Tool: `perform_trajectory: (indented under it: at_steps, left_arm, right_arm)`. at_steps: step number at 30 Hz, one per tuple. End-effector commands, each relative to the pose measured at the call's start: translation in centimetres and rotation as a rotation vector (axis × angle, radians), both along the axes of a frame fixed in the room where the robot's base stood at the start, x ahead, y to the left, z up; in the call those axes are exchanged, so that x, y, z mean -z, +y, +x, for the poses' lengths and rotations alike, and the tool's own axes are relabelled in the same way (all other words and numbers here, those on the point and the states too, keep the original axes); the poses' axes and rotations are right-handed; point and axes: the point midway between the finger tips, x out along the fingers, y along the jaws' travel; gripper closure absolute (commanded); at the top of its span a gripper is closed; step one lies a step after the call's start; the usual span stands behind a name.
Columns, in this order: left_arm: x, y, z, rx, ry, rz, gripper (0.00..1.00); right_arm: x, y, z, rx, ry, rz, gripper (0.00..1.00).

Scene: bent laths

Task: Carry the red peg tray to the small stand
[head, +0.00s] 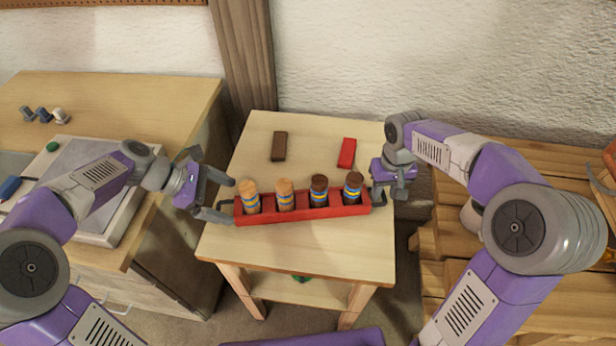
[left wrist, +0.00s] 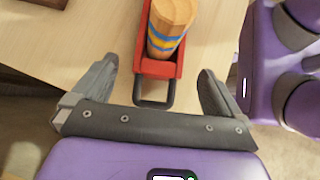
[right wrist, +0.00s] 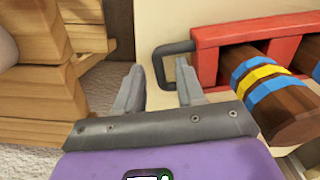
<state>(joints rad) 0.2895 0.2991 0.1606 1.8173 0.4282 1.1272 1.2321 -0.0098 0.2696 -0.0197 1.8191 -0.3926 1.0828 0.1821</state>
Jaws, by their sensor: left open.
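The red peg tray (head: 303,213) holds several striped wooden pegs in a row, two light and two dark. It rests on the small light-wood stand (head: 320,255), with a dark handle at each end. My left gripper (head: 228,201) is open, its fingers on either side of the left handle (left wrist: 153,103) and apart from it. My right gripper (head: 379,192) is at the right end. In the right wrist view its fingers (right wrist: 160,82) are parted, with the right handle (right wrist: 158,68) between them and gaps showing.
A brown block (head: 279,146) and a red block (head: 347,153) lie on the stand behind the tray. A wooden cabinet (head: 130,95) stands at left and a slatted wooden bench (head: 550,290) at right. The stand's front top is clear.

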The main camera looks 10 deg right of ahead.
Motion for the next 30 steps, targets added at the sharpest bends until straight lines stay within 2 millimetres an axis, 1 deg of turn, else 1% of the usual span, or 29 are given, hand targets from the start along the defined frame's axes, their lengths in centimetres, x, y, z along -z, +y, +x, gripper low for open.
perform_trajectory:
  at_steps: [1, 6, 10, 14, 17, 27, 30]
  left_arm:
    - [-0.9, 0.9, 0.1, -0.003, -0.004, 0.001, 0.0]
    - [-3.0, 3.0, 0.0, -0.001, -0.003, 0.002, 0.0]
    - [-3.9, 3.9, 0.0, 0.001, -0.001, 0.001, 0.0]
    - [-4.3, 4.3, 0.0, 0.001, 0.001, 0.001, 0.0]
    - [-4.3, 4.3, 0.0, 0.001, 0.001, 0.001, 0.0]
    - [-4.3, 4.3, 0.0, 0.001, 0.001, 0.001, 0.0]
    - [-4.3, 4.3, 0.0, 0.002, 0.001, 0.001, 0.0]
  right_arm:
    - [0.0, 0.0, 0.0, 0.0, 0.0, 0.0, 0.62]
    - [0.0, 0.0, 0.0, 0.0, 0.0, 0.0, 0.62]
    - [0.0, 0.0, 0.0, 0.0, 0.0, 0.0, 0.62]
    - [-0.4, 0.0, 0.0, 0.0, -0.002, 0.0, 0.62]
    - [-1.6, 0.0, 0.1, 0.0, -0.005, 0.0, 0.62]
    - [-8.7, 0.0, 0.1, 0.0, -0.005, 0.001, 0.62]
    - [-10.3, 0.0, 0.0, -0.001, -0.003, 0.0, 0.62]
